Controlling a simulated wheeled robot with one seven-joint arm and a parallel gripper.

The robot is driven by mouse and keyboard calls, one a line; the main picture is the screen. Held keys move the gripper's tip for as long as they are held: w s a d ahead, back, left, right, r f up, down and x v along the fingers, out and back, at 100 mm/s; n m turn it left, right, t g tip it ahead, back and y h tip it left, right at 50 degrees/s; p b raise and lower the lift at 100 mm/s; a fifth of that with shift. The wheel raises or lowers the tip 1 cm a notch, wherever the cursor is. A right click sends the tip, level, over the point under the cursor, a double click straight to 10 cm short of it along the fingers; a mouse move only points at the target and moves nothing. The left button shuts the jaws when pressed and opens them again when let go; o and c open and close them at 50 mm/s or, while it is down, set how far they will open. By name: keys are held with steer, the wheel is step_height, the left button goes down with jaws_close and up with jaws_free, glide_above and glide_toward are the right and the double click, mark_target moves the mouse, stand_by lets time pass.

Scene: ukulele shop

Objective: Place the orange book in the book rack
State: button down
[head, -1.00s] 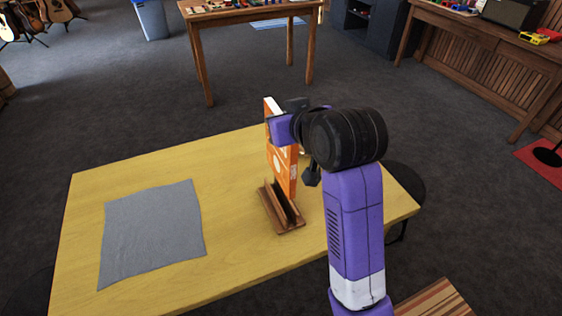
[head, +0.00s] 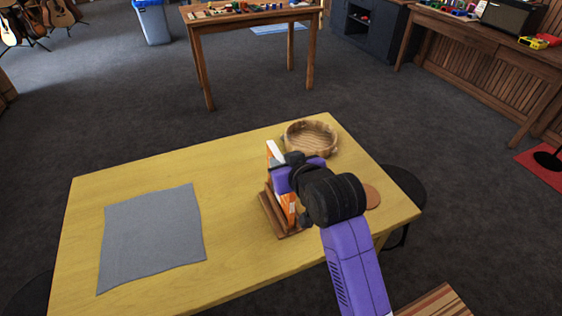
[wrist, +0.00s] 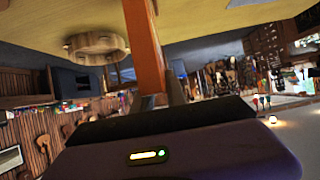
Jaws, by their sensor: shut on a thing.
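The orange book (head: 281,207) stands upright in the wooden book rack (head: 271,220) on the yellow table, its lower part between the rack's sides. Whether it touches the rack's bottom is hidden. My gripper (head: 284,172) is shut on the upper part of the book. In the wrist view the orange book (wrist: 148,55) runs up from between my fingers (wrist: 158,100). My gripper and arm hide much of the book's right side in the head view.
A round wooden bowl (head: 310,138) stands behind the rack at the table's far edge. A brown disc (head: 371,196) lies to the right of my gripper. A grey cloth (head: 152,238) lies on the left. The yellow tabletop (head: 225,190) between cloth and rack is bare.

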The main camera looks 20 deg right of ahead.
steer(key=shift+f, duration=0.1)
steer(key=c, duration=1.3)
jaws_free()
steer(key=shift+c, duration=0.2)
steer(key=shift+s+r, duration=0.2)
steer(key=v, duration=1.1)
steer(key=shift+s, duration=0.3)
steer(key=shift+r, duration=0.15)
